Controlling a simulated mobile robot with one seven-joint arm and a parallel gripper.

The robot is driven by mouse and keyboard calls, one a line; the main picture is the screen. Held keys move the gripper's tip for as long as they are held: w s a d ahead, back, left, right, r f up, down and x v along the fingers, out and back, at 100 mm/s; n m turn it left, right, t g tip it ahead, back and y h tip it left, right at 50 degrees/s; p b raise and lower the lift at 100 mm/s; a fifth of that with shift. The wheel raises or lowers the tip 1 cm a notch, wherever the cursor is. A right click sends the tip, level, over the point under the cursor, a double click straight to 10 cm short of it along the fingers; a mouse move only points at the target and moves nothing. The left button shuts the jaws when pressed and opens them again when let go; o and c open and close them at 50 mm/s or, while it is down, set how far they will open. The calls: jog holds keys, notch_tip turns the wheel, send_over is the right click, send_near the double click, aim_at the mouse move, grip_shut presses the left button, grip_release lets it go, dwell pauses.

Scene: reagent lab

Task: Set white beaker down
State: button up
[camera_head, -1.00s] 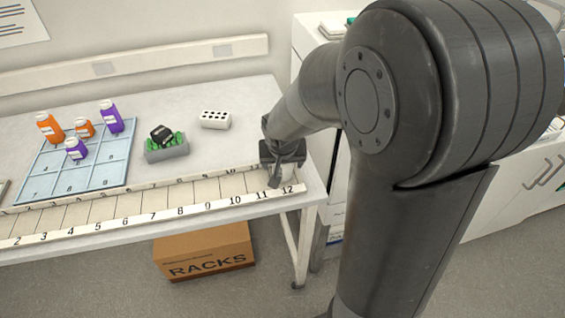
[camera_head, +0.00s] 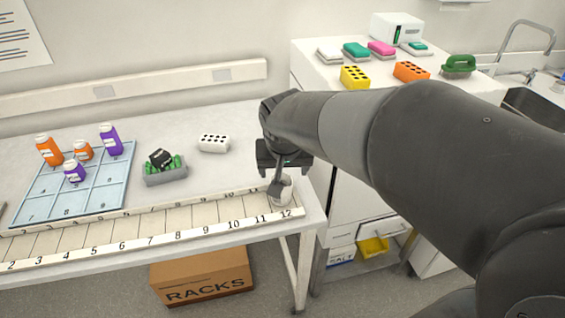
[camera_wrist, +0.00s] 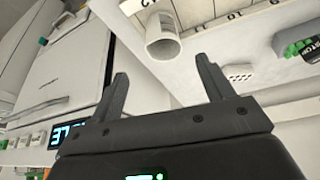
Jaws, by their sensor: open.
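The white beaker (camera_head: 287,192) stands upright at the right end of the numbered strip (camera_head: 150,245), in the lane marked 12. It also shows in the wrist view (camera_wrist: 163,47), beyond the fingertips and apart from them. My gripper (camera_wrist: 165,82) is open, with nothing between its two fingers.
A grey rack (camera_head: 165,175) with green and black items and a white holed block (camera_head: 213,143) stand behind the strip. A blue tray (camera_head: 105,192) holds orange and purple bottles at left. The other visible strip lanes are empty. A cabinet (camera_head: 345,200) stands right of the table.

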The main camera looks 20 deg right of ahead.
jog(key=s+r+n, duration=0.1)
jog(key=s+r, duration=0.1)
jog(key=s, duration=0.5)
jog(key=s+d+r+n+t+y, duration=0.1)
jog(key=s+r, duration=0.1)
jog(key=s, duration=0.6)
jog(key=shift+d, duration=0.15)
dwell(0.5)
